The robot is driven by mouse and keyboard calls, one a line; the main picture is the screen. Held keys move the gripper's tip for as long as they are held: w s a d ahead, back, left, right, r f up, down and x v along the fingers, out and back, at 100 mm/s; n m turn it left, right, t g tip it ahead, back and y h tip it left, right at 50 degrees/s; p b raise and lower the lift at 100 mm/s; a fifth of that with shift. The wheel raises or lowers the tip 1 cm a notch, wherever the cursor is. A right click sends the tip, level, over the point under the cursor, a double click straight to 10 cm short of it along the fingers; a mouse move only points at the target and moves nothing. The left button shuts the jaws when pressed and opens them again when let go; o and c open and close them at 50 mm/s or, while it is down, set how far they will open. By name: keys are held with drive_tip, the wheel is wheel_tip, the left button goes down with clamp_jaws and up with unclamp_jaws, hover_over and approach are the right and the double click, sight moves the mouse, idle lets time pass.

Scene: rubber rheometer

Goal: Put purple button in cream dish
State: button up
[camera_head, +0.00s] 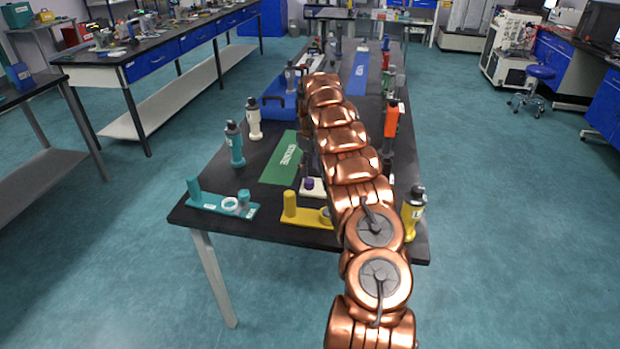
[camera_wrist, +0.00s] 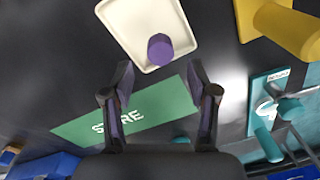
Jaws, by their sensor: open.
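The cream dish (camera_wrist: 129,22) is a shallow, light tray on the dark bench, at the top of the wrist view; it also shows beside my arm in the head view (camera_head: 316,193). The purple button (camera_wrist: 160,49) is a small purple cylinder. It appears to be inside the dish, near the rim closest to my gripper; a purple spot shows there in the head view (camera_head: 309,183). My gripper (camera_wrist: 160,82) is open and empty, its two fingers spread just short of the dish and button. My arm hides part of the dish area in the head view.
A green mat (camera_wrist: 150,112) with white lettering lies under my gripper. A yellow holder (camera_head: 304,215) and a teal holder (camera_head: 215,205) stand at the bench's near edge. Teal (camera_head: 235,145), cream (camera_head: 254,120) and yellow (camera_head: 412,215) bottle-like items stand around. A blue bin (camera_head: 277,108) is farther back.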

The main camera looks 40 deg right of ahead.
sight(310, 180)
wheel_tip(310, 180, up, 4)
drive_tip(key=shift+w+r, duration=0.1)
wheel_tip(310, 180, up, 3)
drive_tip(key=shift+d+r+p, duration=0.1)
drive_tip(key=shift+r+p, duration=0.1)
drive_tip(key=shift+p, duration=0.1)
idle(0.3)
